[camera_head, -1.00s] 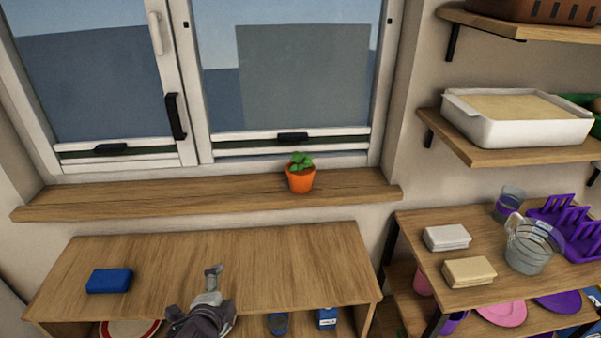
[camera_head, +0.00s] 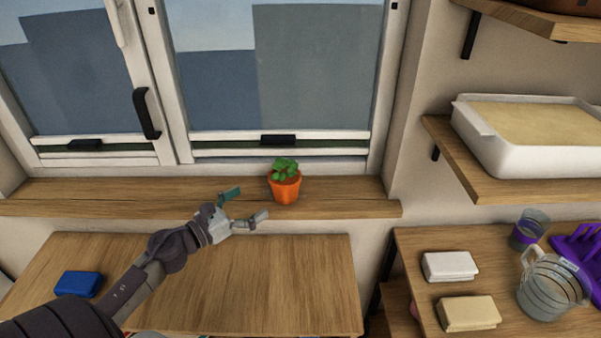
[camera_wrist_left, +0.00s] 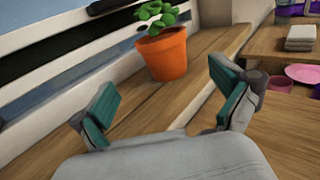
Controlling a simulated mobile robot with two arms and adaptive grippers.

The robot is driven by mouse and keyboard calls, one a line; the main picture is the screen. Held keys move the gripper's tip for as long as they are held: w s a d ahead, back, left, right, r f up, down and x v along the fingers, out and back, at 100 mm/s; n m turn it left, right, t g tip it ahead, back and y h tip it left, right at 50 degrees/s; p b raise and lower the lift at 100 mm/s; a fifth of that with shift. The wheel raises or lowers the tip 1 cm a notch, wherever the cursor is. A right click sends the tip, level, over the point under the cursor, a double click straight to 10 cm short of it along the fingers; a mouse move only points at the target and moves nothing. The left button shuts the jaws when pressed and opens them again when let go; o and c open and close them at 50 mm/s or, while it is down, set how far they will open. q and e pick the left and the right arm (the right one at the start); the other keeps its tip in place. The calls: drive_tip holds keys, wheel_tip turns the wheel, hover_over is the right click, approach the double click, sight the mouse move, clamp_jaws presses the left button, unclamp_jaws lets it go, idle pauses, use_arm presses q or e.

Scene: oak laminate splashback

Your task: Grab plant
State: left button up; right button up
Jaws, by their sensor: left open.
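The plant is a small green leafy plant in an orange pot (camera_head: 285,188), upright on the wooden windowsill (camera_head: 120,197). My left gripper (camera_head: 248,205) is open and empty, just left of the pot in the head view, its fingers spread and pointing toward it. In the left wrist view the pot (camera_wrist_left: 164,54) stands ahead, beyond the fingertips and between their directions. The open left gripper (camera_wrist_left: 166,105) shows its two teal finger pads apart, and neither touches the pot. My right gripper is in neither view.
The window (camera_head: 270,75) stands behind the sill. Below is a wooden counter (camera_head: 260,285) with a blue block (camera_head: 78,284). At right, a table holds a white block (camera_head: 449,266), a cream block (camera_head: 468,313) and a glass jug (camera_head: 552,288). A white dish (camera_head: 520,150) rests on a shelf.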

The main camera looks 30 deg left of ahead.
sight(273, 186)
use_arm(q)
drive_tip(key=p+x, duration=0.1)
drive_tip(key=x, duration=0.1)
drive_tip(key=r+x, duration=0.1)
drive_tip(key=x, duration=0.1)
drive_tip(key=shift+w+p, duration=0.15)
drive_tip(key=shift+p, duration=0.25)
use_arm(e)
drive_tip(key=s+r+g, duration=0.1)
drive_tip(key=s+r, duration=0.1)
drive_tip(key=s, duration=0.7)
use_arm(q)
drive_tip(key=p+x, duration=0.1)
drive_tip(key=x, duration=0.2)
drive_tip(key=shift+d, duration=0.15)
drive_tip(key=x, duration=0.1)
drive_tip(key=p+x, duration=0.1)
drive_tip(key=x, duration=0.2)
drive_tip(key=shift+d+f, duration=0.15)
drive_tip(key=shift+f, duration=0.2)
drive_tip(key=c, duration=1.2)
drive_tip(key=shift+c, duration=0.7)
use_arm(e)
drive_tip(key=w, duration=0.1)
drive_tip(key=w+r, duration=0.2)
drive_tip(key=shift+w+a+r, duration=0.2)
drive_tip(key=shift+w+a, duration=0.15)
use_arm(q)
drive_tip(key=shift+r, duration=0.15)
